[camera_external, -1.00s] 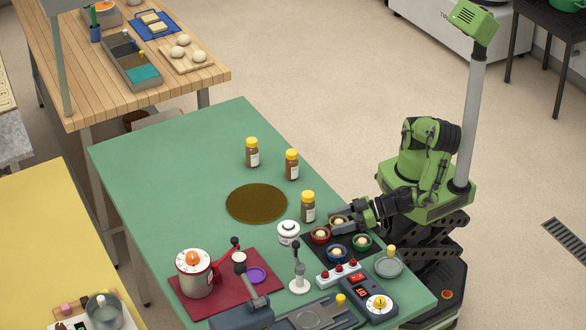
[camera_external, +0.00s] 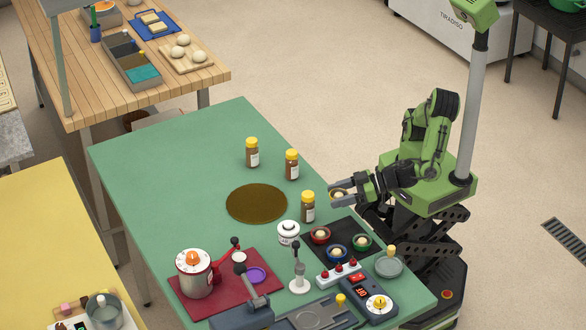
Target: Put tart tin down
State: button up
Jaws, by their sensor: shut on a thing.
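My gripper (camera_external: 343,199) is shut on a small yellow tart tin (camera_external: 337,193) with pale filling and holds it above the table's right side, just right of a brown bottle. Its fingers partly hide the tin. Red (camera_external: 320,236), blue (camera_external: 337,254) and green (camera_external: 362,242) tart tins with pale filling stand on a black mat (camera_external: 343,226) below the gripper. A round brown mat (camera_external: 256,203) lies bare on the green table (camera_external: 190,160), left of the gripper.
Brown bottles with yellow caps (camera_external: 307,207) (camera_external: 292,165) (camera_external: 252,152) stand behind and right of the round mat. A white lidded jar (camera_external: 288,232) stands by the black mat. A red mat (camera_external: 222,293) with devices is at the front. The table's far left is clear.

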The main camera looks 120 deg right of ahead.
jog(key=s+d+m+g+h+p, duration=0.2)
jog(key=d+m+h+p, duration=0.15)
jog(key=d, duration=0.35)
jog(key=s+d+m+g+h+p, duration=0.1)
jog(key=d+m+g+h+p, duration=0.1)
jog(key=d+p, duration=0.4)
notch_tip(320, 180, up, 5)
jog(key=n+t+y+b, duration=0.4)
jog(key=n+y+b, duration=0.2)
jog(key=b, duration=0.1)
send_over(339, 227)
jog(key=shift+d+r, duration=0.1)
jog(key=shift+r, duration=0.1)
notch_tip(339, 227, down, 15)
jog(key=shift+r+b, duration=0.1)
jog(key=shift+b, duration=0.65)
jog(key=o, duration=1.1)
jog(key=shift+o, duration=0.2)
